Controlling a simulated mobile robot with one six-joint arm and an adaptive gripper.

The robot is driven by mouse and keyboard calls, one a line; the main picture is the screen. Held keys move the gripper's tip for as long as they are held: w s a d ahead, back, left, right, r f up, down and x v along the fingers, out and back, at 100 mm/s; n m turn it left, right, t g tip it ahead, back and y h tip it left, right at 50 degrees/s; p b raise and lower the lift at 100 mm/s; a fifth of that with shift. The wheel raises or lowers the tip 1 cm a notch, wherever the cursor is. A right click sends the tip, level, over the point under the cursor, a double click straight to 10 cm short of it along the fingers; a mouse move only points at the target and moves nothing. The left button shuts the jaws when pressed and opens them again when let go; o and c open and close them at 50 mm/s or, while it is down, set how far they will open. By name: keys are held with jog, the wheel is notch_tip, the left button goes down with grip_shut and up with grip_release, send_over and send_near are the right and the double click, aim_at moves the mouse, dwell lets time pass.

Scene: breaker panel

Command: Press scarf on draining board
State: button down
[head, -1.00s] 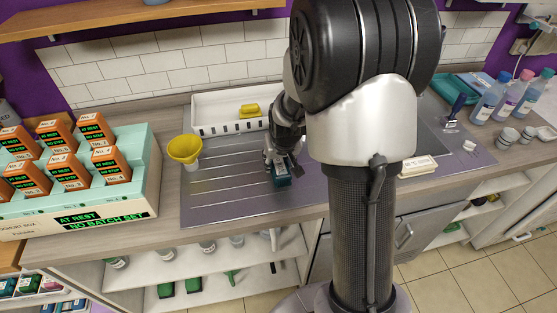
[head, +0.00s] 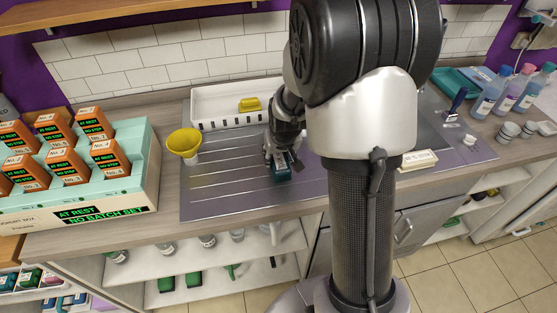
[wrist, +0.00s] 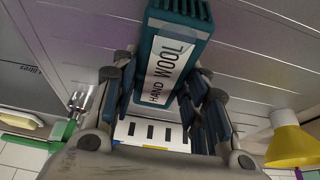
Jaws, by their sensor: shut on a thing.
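My gripper (head: 279,160) is shut on a dark teal block (head: 279,173) over the ribbed metal draining board (head: 220,190). In the wrist view the block (wrist: 180,60) sits between my fingers (wrist: 168,105), and its white label reads "HAND WOOL". Whether the block touches the board is not clear. I cannot make out a scarf; the sink basin is partly hidden behind my arm.
A yellow funnel (head: 184,143) stands at the board's left. A white slotted tray (head: 225,122) with a yellow item (head: 250,104) is behind my gripper. Orange boxes (head: 65,165) stand at left and bottles (head: 508,90) at right. The board's front left is clear.

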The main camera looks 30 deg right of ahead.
aim_at(278, 156)
jog(key=shift+f+b, duration=0.5)
dwell(1.1)
jog(key=shift+s+a+f, duration=0.1)
jog(key=shift+s+f, duration=0.1)
jog(key=shift+s, duration=0.05)
dwell(1.2)
jog(key=shift+w+r+p, duration=0.2)
jog(key=shift+r+p, duration=2.05)
jog(key=shift+r, duration=1)
jog(key=s+a+f+n, duration=0.1)
jog(key=s+a, duration=0.1)
jog(key=a, duration=0.2)
jog(key=s+a+n, duration=0.1)
jog(key=s+a, duration=0.1)
jog(key=a, duration=0.3)
jog(key=s+a+f+n+y, duration=0.1)
jog(key=s+a, duration=0.1)
jog(key=a, duration=0.3)
jog(key=shift+s+a+f, duration=0.15)
jog(key=shift+s+f, duration=0.15)
jog(key=shift+f, duration=0.05)
jog(key=shift+w, duration=0.1)
